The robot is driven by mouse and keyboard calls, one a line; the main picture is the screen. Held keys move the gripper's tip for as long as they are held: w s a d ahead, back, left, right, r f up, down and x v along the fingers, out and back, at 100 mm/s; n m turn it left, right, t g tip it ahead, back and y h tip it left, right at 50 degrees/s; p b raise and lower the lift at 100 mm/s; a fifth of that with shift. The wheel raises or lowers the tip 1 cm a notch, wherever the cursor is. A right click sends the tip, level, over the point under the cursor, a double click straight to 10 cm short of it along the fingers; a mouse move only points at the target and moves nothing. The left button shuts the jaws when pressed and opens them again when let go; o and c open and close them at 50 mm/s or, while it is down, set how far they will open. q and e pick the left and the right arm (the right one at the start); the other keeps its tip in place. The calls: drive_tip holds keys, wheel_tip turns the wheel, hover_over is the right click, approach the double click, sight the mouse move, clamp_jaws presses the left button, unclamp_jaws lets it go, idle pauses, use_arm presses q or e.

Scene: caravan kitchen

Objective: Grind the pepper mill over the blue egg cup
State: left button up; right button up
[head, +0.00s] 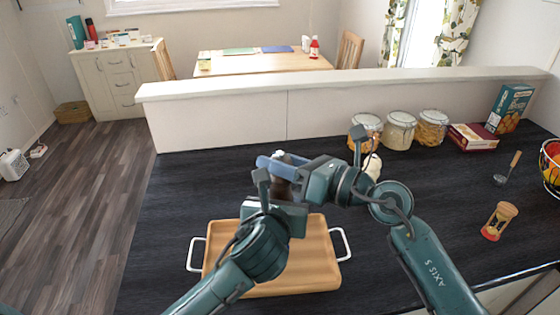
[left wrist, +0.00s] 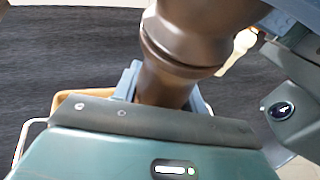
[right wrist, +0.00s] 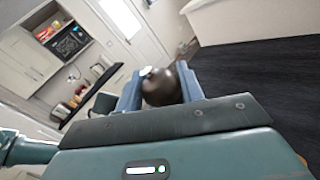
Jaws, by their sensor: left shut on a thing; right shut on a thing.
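The dark brown pepper mill (head: 284,172) is held upright or nearly so above the far edge of the tray, mostly covered by my grippers in the head view. My left gripper (head: 277,198) is shut on its lower body, which shows in the left wrist view (left wrist: 185,48). My right gripper (head: 285,166) is shut on its rounded top, seen in the right wrist view (right wrist: 163,90). I cannot make out the blue egg cup in any view; my arms and grippers hide part of the counter and tray.
A wooden tray (head: 322,255) with white handles lies beneath my arms on the black counter (head: 180,185). A low ledge (head: 230,118) bounds the back. The counter's left side is clear.

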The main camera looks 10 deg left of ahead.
drive_tip(key=shift+f+m+t+h, duration=0.1)
drive_tip(key=shift+m+t+h, duration=0.4)
drive_tip(key=shift+t, duration=0.5)
drive_tip(key=o, duration=1)
drive_tip(key=shift+g, duration=0.3)
